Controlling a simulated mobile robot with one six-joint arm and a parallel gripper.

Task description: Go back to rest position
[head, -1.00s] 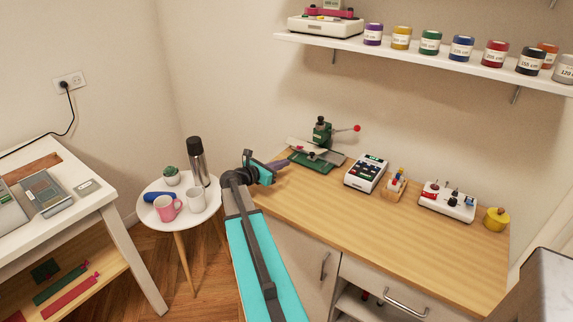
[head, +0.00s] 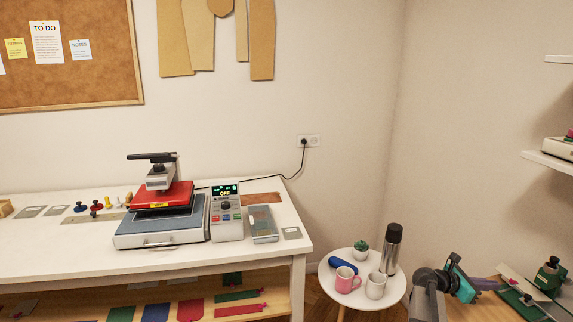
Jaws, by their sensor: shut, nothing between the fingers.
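My gripper (head: 478,285) is at the lower right of the head view, at the left end of the wooden counter (head: 484,310). Its fingers are shut with nothing held. It points right, towards the green hand press (head: 547,280), and I cannot tell how far apart they are. My arm is cut off by the bottom edge of the view.
A round white side table (head: 336,290) beside my arm holds a pink mug, a white mug (head: 376,285), a flask (head: 392,248), a small plant and a blue case. At left, a white workbench (head: 270,258) carries a red heat press (head: 163,198) and its control box.

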